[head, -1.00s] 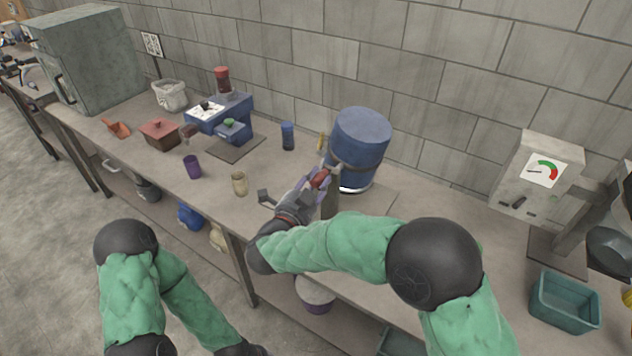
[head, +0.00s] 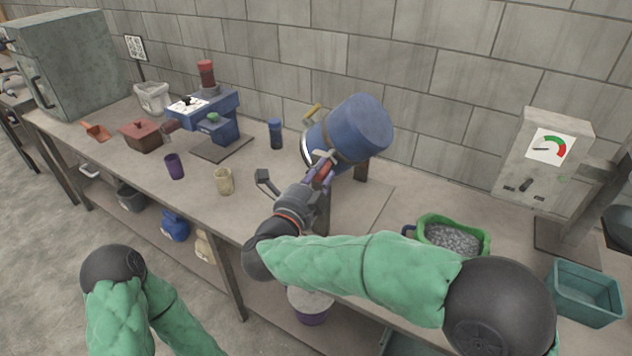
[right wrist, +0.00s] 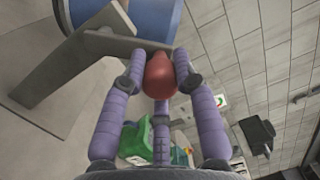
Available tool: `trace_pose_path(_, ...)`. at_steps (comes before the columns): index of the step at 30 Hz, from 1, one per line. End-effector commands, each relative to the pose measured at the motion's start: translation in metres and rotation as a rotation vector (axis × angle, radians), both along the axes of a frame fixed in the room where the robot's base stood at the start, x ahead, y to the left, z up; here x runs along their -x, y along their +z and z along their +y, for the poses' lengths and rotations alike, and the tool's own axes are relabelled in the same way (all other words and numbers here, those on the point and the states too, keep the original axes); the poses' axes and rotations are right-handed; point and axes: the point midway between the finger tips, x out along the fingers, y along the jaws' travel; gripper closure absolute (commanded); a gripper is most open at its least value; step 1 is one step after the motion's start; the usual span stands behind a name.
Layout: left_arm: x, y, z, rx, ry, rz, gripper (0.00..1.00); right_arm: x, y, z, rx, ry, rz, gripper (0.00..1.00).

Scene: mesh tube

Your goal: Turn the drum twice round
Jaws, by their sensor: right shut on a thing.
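The blue drum (head: 352,130) sits tilted on a dark stand on the bench, its closed end pointing up and right. Its lower edge has a pale rim, and a yellow piece (head: 312,113) stands at its left side. My right gripper (head: 320,172) is at the near side of the drum, shut on a red handle. In the right wrist view the red handle (right wrist: 160,76) is between the purple fingers, beside a grey arm of the stand, with the blue drum (right wrist: 155,15) behind. My left arm is at the lower left; its gripper is out of frame.
A green container of grey gravel (head: 450,238) stands right of the drum. A teal bin (head: 585,293) and a gauge box (head: 545,160) are further right. A blue cup (head: 276,133), purple cup (head: 174,166) and beige cup (head: 223,181) stand to the left.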

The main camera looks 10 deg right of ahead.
Motion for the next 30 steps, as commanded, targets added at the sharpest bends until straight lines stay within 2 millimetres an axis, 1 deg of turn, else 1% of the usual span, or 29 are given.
trace_pose_path(1,-0.0001,-0.0065,0.0,0.0,0.0,0.0,1.0,0.0007,-0.0058,-0.0008,-0.011,-0.001,-0.004,1.0)
trace_pose_path(6,-0.0001,-0.0124,0.0001,0.0,0.0,0.0,1.0,0.0016,-0.0063,-0.0021,-0.039,-0.001,-0.023,1.0)
trace_pose_path(20,-0.0002,-0.0134,0.0,0.0,0.0,0.0,1.0,0.0019,-0.0056,-0.0025,-0.048,0.0,-0.029,1.0)
trace_pose_path(21,-0.0001,-0.0135,0.0,0.0,0.0,0.0,1.0,0.0019,-0.0056,-0.0025,-0.048,0.0,-0.029,0.67)
trace_pose_path(23,-0.0002,-0.0135,0.0,0.0,0.0,0.0,1.0,0.0019,-0.0056,-0.0025,-0.048,0.0,-0.029,0.5)
trace_pose_path(24,-0.0001,-0.0135,0.0,0.0,0.0,0.0,1.0,0.0018,-0.0054,-0.0024,-0.048,0.0,-0.029,0.46)
trace_pose_path(30,-0.0001,-0.0135,0.0,0.0,0.0,0.0,1.0,0.0017,-0.0043,-0.0024,-0.048,0.0,-0.031,0.46)
